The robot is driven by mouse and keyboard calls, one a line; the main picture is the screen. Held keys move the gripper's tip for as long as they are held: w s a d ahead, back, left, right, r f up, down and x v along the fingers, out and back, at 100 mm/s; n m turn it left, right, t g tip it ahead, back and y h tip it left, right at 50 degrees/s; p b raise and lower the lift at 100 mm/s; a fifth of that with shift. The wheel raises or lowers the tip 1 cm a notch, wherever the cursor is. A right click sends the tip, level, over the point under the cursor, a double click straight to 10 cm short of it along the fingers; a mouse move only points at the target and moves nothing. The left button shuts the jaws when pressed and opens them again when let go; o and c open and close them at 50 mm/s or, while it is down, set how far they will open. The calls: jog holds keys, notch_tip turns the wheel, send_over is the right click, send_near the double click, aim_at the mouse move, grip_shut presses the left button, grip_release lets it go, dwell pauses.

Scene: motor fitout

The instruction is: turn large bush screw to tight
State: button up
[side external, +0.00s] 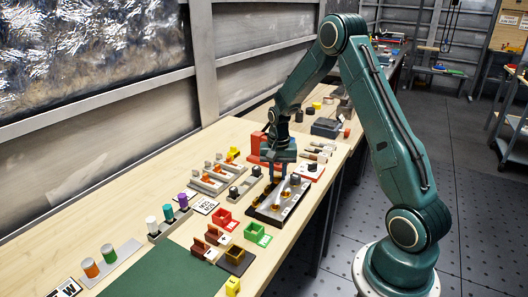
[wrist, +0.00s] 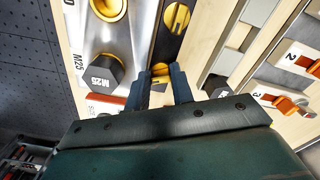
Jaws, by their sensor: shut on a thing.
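My gripper (wrist: 160,82) is shut on a small gold screw head (wrist: 160,69) on the black strip of the fixture, its two fingers on either side of it. The fingers hide part of the screw. Another gold slotted screw (wrist: 177,18) sits farther along the strip. Beside it on the silver plate (wrist: 140,45) are a gold bush (wrist: 108,8) and a dark hex piece marked M25 (wrist: 99,74). In the side view my gripper (side external: 277,178) points down at the far part of the black-based fixture (side external: 264,216). How tight the screw is cannot be told.
A grey rack (side external: 243,186) stands just left of the fixture. Red (side external: 226,220) and green (side external: 257,235) holders and a yellow-topped block (side external: 236,256) are nearer the camera. A red block (side external: 262,150) is behind my gripper. The green mat (side external: 150,272) is bare.

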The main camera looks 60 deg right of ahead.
aim_at(277, 177)
jog(key=m, duration=0.5)
jog(key=shift+w+r, duration=0.1)
jog(key=shift+w, duration=0.05)
dwell(0.5)
jog(key=o, duration=1)
jog(key=shift+r, duration=6.9)
